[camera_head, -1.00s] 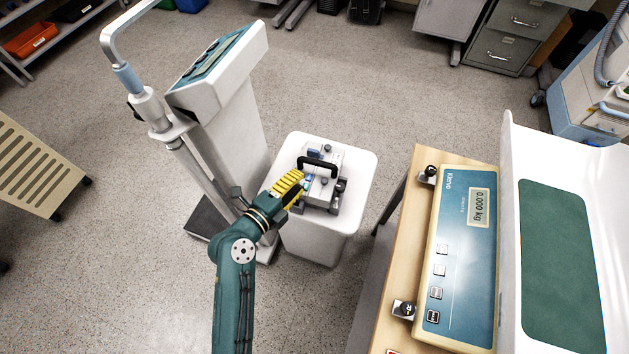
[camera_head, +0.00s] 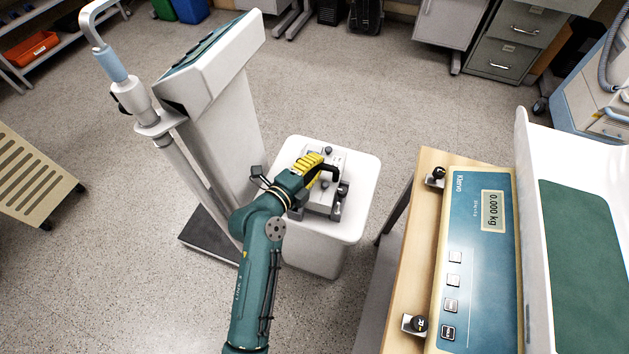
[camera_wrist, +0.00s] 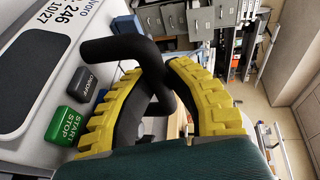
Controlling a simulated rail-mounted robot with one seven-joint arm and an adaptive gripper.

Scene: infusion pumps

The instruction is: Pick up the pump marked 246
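The pump (camera_head: 322,196) is a grey-white device with a black carrying handle (camera_head: 328,168), on a white stand (camera_head: 350,208). In the wrist view its label (camera_wrist: 62,25) reads 246, with green START/STOP (camera_wrist: 69,125) and dark ON/OFF (camera_wrist: 88,84) buttons beside it. My gripper (camera_head: 317,164), with yellow ribbed fingers, is at the handle. In the wrist view the black handle (camera_wrist: 112,48) passes between the fingertips (camera_wrist: 156,70). I cannot tell whether they are clamped on it. Part of the pump is hidden behind my gripper.
A tall white column with a sloped display (camera_head: 210,60) stands close on the left of the stand. To the right, a wooden table (camera_head: 425,200) carries a scale (camera_head: 475,255) reading 0.000 kg. The floor beyond the stand is clear.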

